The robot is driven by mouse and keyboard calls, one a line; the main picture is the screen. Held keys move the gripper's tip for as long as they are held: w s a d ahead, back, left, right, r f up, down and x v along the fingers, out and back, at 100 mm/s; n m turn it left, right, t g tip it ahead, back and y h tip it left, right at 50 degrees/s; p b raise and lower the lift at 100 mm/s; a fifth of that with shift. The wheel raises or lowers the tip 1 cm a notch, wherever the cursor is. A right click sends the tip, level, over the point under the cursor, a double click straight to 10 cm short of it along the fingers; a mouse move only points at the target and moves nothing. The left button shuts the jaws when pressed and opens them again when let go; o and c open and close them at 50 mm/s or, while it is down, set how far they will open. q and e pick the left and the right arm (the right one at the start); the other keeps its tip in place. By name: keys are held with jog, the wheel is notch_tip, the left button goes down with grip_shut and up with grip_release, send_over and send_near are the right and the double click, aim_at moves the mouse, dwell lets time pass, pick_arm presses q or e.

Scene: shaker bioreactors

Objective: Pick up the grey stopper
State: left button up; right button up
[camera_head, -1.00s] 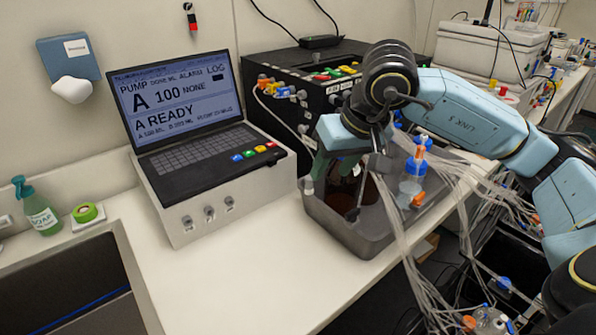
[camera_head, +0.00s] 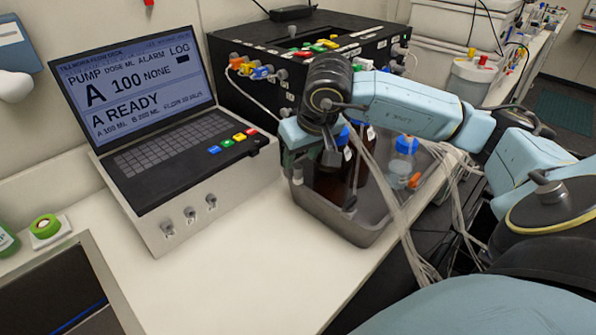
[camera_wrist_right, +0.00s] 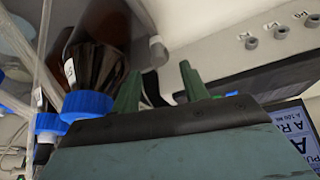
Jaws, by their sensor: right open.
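A small light grey piece, likely the grey stopper (camera_head: 297,175), shows at the left corner of the metal tub in the head view. In the right wrist view the stopper (camera_wrist_right: 157,50) is a short pale cylinder. It lies just beyond the fingertips, roughly in line with the gap between them. My right gripper (camera_wrist_right: 161,72) is open and empty, with two green fingers apart. In the head view it hangs over the tub's left side, and my wrist hides part of it. My left gripper is not in view.
The grey metal tub (camera_head: 340,232) holds brown bottles with blue caps (camera_wrist_right: 88,103) and a clear bottle (camera_head: 404,160). Clear tubes hang over its front. The pump console (camera_head: 200,200) stands at left, a black box (camera_head: 300,45) behind. The counter in front is clear.

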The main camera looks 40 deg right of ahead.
aim_at(299, 168)
jog(key=x, duration=0.4)
jog(key=shift+s+f, duration=0.25)
jog(key=shift+f, duration=0.05)
grip_shut()
